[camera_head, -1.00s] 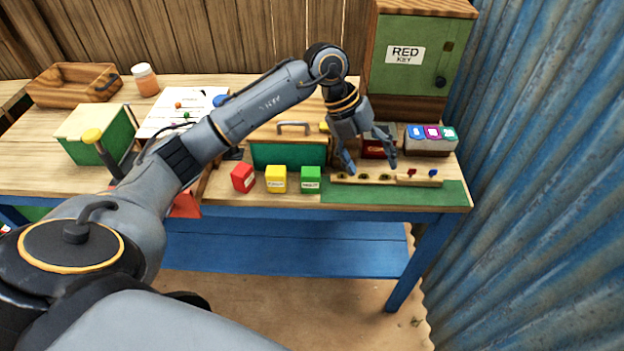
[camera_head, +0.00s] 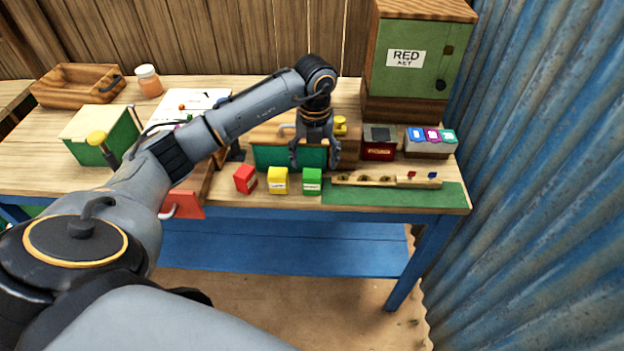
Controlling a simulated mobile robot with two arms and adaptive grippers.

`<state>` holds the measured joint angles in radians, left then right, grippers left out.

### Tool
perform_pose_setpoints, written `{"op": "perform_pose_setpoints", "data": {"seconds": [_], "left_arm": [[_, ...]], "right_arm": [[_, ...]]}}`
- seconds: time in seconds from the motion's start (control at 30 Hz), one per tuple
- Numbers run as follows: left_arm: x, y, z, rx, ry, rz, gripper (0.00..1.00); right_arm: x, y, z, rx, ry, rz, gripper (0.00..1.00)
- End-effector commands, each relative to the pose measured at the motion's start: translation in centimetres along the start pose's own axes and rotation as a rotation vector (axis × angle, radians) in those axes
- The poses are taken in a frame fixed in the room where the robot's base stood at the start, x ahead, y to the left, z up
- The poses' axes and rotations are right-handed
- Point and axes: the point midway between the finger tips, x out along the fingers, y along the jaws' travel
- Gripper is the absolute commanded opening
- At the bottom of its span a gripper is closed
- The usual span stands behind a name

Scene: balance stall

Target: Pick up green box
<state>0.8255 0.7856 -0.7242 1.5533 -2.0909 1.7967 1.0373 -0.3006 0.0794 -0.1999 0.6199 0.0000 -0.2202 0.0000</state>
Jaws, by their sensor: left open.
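The small green box (camera_head: 312,182) with a white label stands at the front edge of the table, at the right end of a row with a yellow box (camera_head: 278,181) and a red box (camera_head: 245,179). My left gripper (camera_head: 314,162) is open and points down. In the picture its fingers are just above and behind the green box, in front of the larger green chest (camera_head: 275,157). No contact with the green box can be made out. My right gripper is not in view.
A wooden rail (camera_head: 385,181) with small pegs lies on a green mat (camera_head: 400,196) to the right. Behind it are a dark red box (camera_head: 378,150) and a tray of coloured blocks (camera_head: 430,152). A cabinet (camera_head: 410,60) stands at the back right.

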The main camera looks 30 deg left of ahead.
Motion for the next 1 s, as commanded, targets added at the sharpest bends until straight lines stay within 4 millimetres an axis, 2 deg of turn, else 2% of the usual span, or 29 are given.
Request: {"op": "perform_pose_setpoints", "data": {"seconds": [0.2, 0.3, 0.6, 0.63, 0.67, 0.9, 1.0], "left_arm": [[2.8, 0.7, -0.7, 0.0, 0.006, 0.003, 0.74], [4.2, 0.6, -0.6, 0.0, 0.004, 0.001, 0.74], [5.0, 0.5, -0.5, 0.001, 0.0, 0.0, 0.74], [5.0, 0.5, -0.5, 0.001, 0.0, 0.0, 0.72], [5.0, 0.5, -0.5, 0.001, 0.0, 0.0, 0.65], [5.0, 0.6, -0.5, 0.001, 0.001, 0.0, 0.17], [5.0, 0.5, -0.5, 0.001, 0.0, -0.001, 0.14]], "right_arm": [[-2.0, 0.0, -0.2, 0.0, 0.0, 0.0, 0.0], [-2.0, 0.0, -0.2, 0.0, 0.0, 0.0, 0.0], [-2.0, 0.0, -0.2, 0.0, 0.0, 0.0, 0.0], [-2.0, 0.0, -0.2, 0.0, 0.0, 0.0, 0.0], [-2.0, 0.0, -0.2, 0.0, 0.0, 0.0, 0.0], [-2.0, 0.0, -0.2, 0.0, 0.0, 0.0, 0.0], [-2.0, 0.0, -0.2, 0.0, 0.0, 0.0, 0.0]]}}
